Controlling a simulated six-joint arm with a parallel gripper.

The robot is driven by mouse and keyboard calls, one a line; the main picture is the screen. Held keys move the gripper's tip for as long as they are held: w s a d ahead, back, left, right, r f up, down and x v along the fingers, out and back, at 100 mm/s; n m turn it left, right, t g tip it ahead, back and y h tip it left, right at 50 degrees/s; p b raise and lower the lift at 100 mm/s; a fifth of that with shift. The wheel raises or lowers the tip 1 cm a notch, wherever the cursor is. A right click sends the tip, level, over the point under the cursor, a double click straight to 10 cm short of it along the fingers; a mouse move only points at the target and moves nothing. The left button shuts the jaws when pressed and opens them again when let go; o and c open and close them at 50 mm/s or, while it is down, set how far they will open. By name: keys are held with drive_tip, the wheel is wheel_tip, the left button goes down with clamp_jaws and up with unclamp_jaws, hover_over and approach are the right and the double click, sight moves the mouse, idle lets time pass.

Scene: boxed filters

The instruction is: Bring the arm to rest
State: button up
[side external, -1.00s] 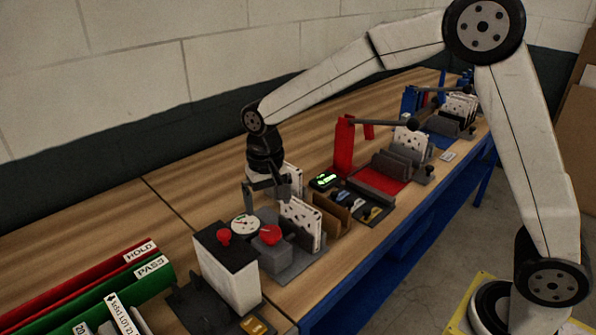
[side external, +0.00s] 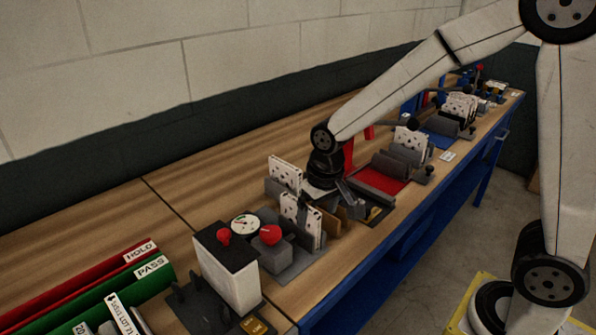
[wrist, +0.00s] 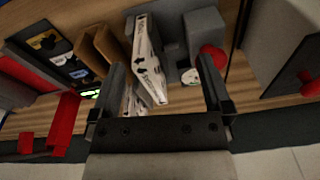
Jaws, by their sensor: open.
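My gripper (wrist: 160,85) is open in the wrist view, its two dark fingers spread wide with nothing held between them. A white boxed filter (wrist: 148,58) with dark spots stands in the space beyond and between the fingers; I cannot tell how far it is from them. In the side view my gripper (side external: 352,202) is low over the bench, just right of the upright white filters (side external: 300,213). The arm reaches down from the upper right. It hides part of the red stand and the small tray behind it.
A gauge (side external: 245,224) and a red knob (side external: 270,235) are left of the filters. A white box with a black top (side external: 228,268) stands nearer. Green PASS (side external: 150,266) and red HOLD (side external: 140,250) bins are at the left. The bench's back left is clear.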

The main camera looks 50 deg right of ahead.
drive_tip(key=s+d+f+n+t, duration=0.1)
drive_tip(key=s+d, duration=0.3)
drive_tip(key=s, duration=0.5)
drive_tip(key=shift+s+f+n, duration=0.15)
drive_tip(key=shift+f+n, duration=0.15)
drive_tip(key=shift+f, duration=0.55)
drive_tip(key=n+g+h, duration=0.4)
drive_tip(key=n, duration=1)
approach(270, 232)
drive_tip(key=shift+s+d+f, duration=0.5)
drive_tip(key=shift+d+f, duration=0.1)
drive_tip(key=shift+f, duration=0.25)
drive_tip(key=shift+w+a+r+n+h, duration=0.2)
drive_tip(key=shift+w+a+n+h, duration=0.15)
drive_tip(key=shift+a, duration=0.2)
drive_tip(key=shift+f, duration=0.1)
drive_tip(key=shift+x, duration=3.85)
